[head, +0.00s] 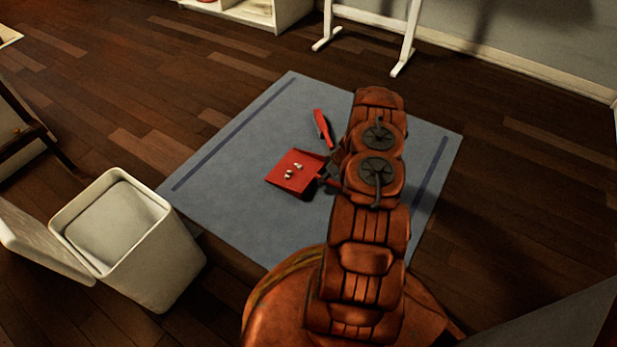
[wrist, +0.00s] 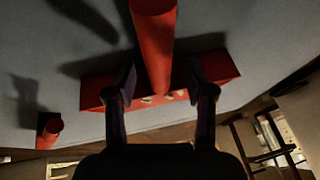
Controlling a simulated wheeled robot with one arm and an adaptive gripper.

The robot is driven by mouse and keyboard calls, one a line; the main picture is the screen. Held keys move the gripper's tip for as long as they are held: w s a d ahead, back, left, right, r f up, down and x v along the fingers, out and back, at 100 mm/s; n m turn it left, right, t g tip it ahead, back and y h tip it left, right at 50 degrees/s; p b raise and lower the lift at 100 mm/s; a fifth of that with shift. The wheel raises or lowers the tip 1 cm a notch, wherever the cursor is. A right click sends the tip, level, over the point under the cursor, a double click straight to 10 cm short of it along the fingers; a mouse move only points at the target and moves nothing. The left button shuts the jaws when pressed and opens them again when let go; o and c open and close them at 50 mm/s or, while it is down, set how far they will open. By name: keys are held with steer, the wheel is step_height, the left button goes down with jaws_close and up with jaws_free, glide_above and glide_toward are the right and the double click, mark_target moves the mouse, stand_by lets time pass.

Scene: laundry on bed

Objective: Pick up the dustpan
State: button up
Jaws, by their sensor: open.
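The red dustpan (head: 285,180) lies on the blue-grey rug, with a few small pale bits in its pan. Its handle points right, toward my gripper (head: 333,172), and is partly hidden by my arm. In the wrist view, the thick red handle (wrist: 153,35) runs between the two dark fingers of my gripper (wrist: 160,88), which are apart. The pan (wrist: 218,68) spreads behind the fingers. I cannot tell whether either finger touches the handle.
A red hand brush (head: 321,124) lies on the rug (head: 235,150), just beyond the dustpan. A white bin (head: 160,255) with its lid open stands at the lower left. White stand legs (head: 404,50) are at the back. The rug's left part is clear.

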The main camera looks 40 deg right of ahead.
steer(key=shift+w+a+f, duration=0.2)
steer(key=shift+w+f, duration=0.05)
steer(key=shift+f, duration=0.35)
steer(key=shift+r, duration=0.1)
jaws_close()
